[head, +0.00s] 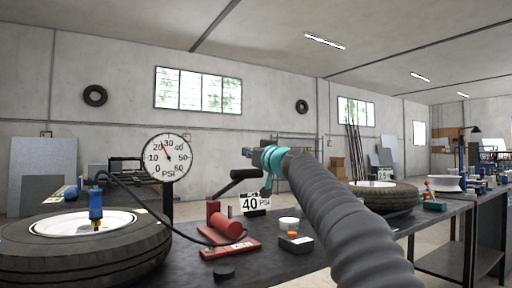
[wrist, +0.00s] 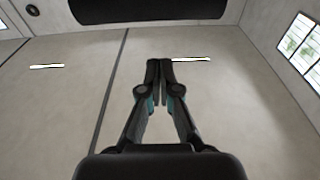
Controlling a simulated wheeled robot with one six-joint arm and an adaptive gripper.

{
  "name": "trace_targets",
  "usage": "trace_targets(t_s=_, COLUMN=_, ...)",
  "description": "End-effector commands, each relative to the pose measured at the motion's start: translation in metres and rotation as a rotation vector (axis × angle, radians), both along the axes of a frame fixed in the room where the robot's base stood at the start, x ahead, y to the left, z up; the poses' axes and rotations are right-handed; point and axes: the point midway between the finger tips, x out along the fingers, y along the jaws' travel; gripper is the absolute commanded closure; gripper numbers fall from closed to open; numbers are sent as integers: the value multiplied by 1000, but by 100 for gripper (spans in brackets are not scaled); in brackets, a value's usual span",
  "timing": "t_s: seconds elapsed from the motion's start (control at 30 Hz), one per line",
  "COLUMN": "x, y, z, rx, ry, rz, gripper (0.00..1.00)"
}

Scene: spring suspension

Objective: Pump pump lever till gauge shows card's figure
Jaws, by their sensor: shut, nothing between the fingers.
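The round gauge (head: 167,157) stands on a dark post, its red needle pointing up and left, between the 20 and 30 marks. The card (head: 255,202) reads 40 PSI and stands on the bench behind the pump. The red pump (head: 228,229) lies on the bench; its black lever grip (head: 244,174) is raised. My gripper (head: 248,153) is shut and empty, just above the grip in the head view; I cannot tell if they touch. In the wrist view my gripper (wrist: 161,64) points toward a dark rounded bar (wrist: 150,10), possibly the lever grip.
A tyre (head: 85,258) with a blue valve fitting (head: 96,205) and black hose lies at left. A black box (head: 296,243), a white-topped tub (head: 289,223) and a black puck (head: 224,272) sit near the pump. Another tyre (head: 385,197) lies at right behind my arm.

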Motion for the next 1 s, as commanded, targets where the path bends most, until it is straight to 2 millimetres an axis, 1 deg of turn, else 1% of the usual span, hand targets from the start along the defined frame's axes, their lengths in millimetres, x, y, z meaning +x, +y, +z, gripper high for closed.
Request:
trace_targets(t_s=0.03, x=6, y=4, z=4, rx=-1, ry=1, rz=0, gripper=100)
trace_targets(t_s=0.1, x=12, y=8, z=5, rx=-1, ry=1, rz=0, gripper=100)
trace_targets(t_s=0.13, x=10, y=7, z=-5, rx=0, ry=1, rz=-1, gripper=100)
trace_targets(t_s=0.2, x=8, y=5, z=-16, rx=0, ry=1, rz=-1, gripper=100)
trace_targets(t_s=0.43, x=4, y=3, z=-34, rx=-1, ry=1, rz=0, gripper=100)
trace_targets(t_s=0.6, x=3, y=2, z=-38, rx=0, ry=0, rz=0, gripper=100)
trace_targets(t_s=0.9, x=4, y=2, z=-38, rx=0, ry=0, rz=0, gripper=100)
trace_targets(t_s=1.0, x=8, y=2, z=-41, rx=0, ry=0, rz=0, gripper=100)
